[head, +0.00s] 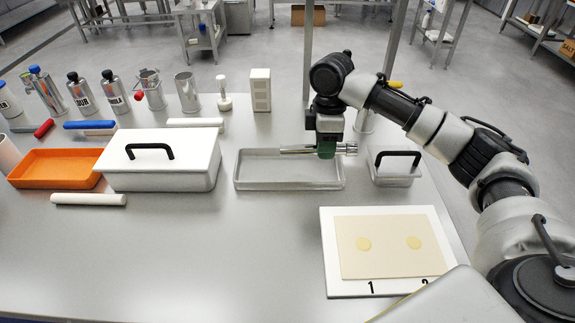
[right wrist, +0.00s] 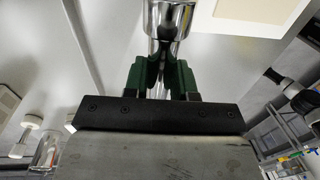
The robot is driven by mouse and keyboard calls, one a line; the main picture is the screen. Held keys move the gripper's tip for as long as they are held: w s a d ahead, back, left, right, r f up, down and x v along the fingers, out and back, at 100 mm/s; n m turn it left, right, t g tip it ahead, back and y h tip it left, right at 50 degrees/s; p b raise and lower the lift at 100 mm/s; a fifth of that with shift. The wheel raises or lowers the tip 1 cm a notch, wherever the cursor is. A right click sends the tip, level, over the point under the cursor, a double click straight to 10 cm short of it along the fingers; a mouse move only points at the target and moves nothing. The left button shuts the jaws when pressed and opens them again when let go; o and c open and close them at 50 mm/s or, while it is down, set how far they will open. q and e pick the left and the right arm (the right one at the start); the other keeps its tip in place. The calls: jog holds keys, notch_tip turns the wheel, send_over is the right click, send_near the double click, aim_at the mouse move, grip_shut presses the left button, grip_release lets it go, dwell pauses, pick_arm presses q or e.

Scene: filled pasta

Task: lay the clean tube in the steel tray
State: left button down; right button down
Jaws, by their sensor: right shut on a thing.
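My right gripper (head: 326,151) has green fingers and is shut on a shiny metal tube (head: 297,149), held level, lying left to right in the head view. The tube is over or at the back part of the shallow steel tray (head: 240,181); I cannot tell whether it touches the tray. The tray looks otherwise empty. In the right wrist view the tube (right wrist: 170,18) runs between the green fingers (right wrist: 161,78) and sticks out beyond them. My left gripper is not in view.
A white lidded box (head: 190,165) stands left of the tray, with an orange tray (head: 50,182) beyond it. A small lidded container (head: 396,178) stands right. A white board with a pasta sheet (head: 385,262) lies in front right. Bottles and tools line the back. The front middle is clear.

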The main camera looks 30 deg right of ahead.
jog(key=w+a+f, duration=0.4)
jog(key=w+a, duration=0.1)
notch_tip(320, 180, down, 4)
jog(key=shift+f, duration=0.1)
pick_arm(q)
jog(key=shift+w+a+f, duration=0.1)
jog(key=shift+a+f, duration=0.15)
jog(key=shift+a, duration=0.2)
pick_arm(e)
jog(key=shift+s, duration=0.1)
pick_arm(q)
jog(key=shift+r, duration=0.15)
pick_arm(e)
jog(key=shift+f, duration=0.1)
jog(key=shift+f, duration=0.4)
jog(key=c, duration=1)
grip_release()
jog(key=shift+o, duration=0.5)
jog(key=shift+f, duration=0.15)
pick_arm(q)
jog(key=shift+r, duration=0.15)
